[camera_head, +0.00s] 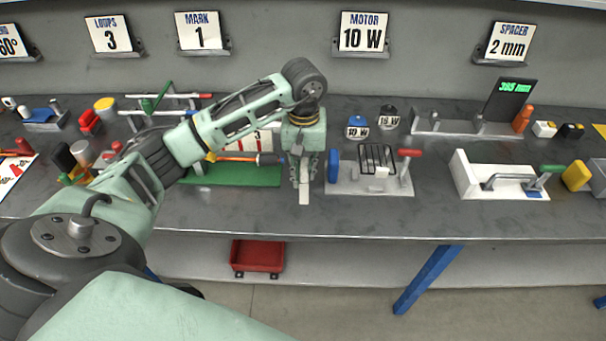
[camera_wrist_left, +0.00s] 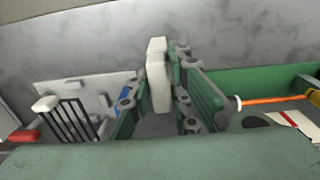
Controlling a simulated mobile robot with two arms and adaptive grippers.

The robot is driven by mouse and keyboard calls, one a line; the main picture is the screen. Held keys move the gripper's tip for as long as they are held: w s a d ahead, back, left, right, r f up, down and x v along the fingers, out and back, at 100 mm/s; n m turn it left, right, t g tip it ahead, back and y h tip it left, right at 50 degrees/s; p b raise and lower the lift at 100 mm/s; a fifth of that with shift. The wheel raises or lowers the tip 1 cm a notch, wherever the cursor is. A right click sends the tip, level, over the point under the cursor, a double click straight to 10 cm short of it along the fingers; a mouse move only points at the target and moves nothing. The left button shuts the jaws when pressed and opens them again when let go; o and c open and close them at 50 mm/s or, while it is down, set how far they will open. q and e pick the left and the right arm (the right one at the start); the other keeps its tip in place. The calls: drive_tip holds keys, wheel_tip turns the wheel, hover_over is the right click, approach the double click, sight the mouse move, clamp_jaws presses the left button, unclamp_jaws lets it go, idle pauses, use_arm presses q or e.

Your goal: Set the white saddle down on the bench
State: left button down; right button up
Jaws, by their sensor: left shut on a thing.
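My left gripper (camera_head: 304,182) points down over the bench (camera_head: 250,215), between a green mat and a light grey fixture plate. It is shut on the white saddle (camera_head: 304,195), a small pale block that sticks out below the fingertips. In the left wrist view the saddle (camera_wrist_left: 158,72) stands between the two green fingers (camera_wrist_left: 160,100), with the grey bench top behind it. I cannot tell whether the saddle touches the bench. My right gripper is not in view.
The fixture plate (camera_head: 345,185) with a black wire rack and red handle is close on the right. The green mat (camera_head: 230,177) and an orange-shafted screwdriver (camera_head: 238,158) are on the left. A white fixture (camera_head: 470,185) stands farther right. The bench front strip is clear.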

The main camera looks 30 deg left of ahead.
use_arm(q)
drive_tip(key=shift+w+a+f, duration=0.1)
drive_tip(key=shift+a+f, duration=0.1)
wheel_tip(320, 180, down, 3)
drive_tip(key=shift+f+p, duration=0.15)
drive_tip(key=shift+p, duration=0.65)
drive_tip(key=shift+f, duration=0.35)
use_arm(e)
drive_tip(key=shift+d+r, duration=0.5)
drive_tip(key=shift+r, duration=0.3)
use_arm(q)
drive_tip(key=shift+f, duration=0.15)
drive_tip(key=c, duration=2)
unclamp_jaws()
drive_tip(key=o, duration=0.4)
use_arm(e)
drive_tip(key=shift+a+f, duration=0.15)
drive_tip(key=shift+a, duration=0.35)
